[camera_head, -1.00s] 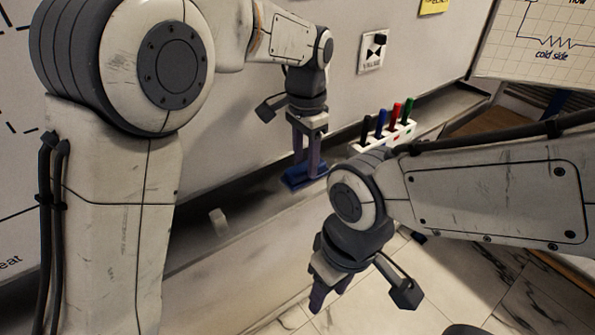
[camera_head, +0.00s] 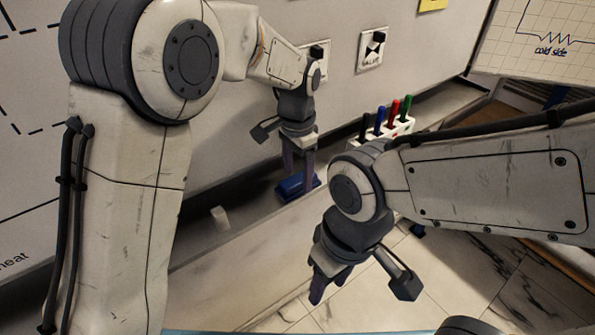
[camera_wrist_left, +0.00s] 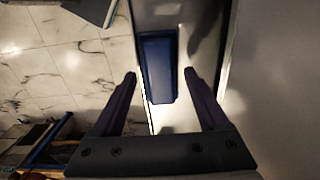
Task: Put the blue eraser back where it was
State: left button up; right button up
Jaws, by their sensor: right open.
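The blue eraser (camera_head: 294,188) lies on the ledge (camera_head: 245,232) under the whiteboard. In the left wrist view the eraser (camera_wrist_left: 159,75) shows as a dark blue block, lying lengthwise between and beyond the fingers. My left gripper (camera_head: 299,172) is directly above it, pointing down. In the left wrist view its fingers (camera_wrist_left: 160,76) are open, with a visible gap on each side of the eraser. My right gripper (camera_head: 328,288) is open and empty, hanging in front of the ledge, lower in the head view.
A white holder (camera_head: 400,129) with several coloured markers stands on the ledge to the right of the eraser. A small white block (camera_head: 220,218) lies on the ledge to the left. The whiteboard rises close behind the ledge. My right arm crosses in front at the right.

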aim_at(298, 178)
pick_arm(q)
notch_tip(298, 178, up, 12)
jog(key=s+a+f+n, duration=0.1)
jog(key=s+f, duration=0.2)
jog(key=s, duration=0.5)
jog(key=s+a+f+n, duration=0.1)
jog(key=s+f, duration=0.3)
jog(key=s, duration=0.5)
jog(key=s+a+f+n+h, duration=0.1)
jog(key=s+f, duration=0.3)
jog(key=s, duration=0.5)
jog(key=shift+s+a+n+b, duration=0.15)
jog(key=shift+a+n+b, duration=0.25)
jog(key=shift+a, duration=0.45)
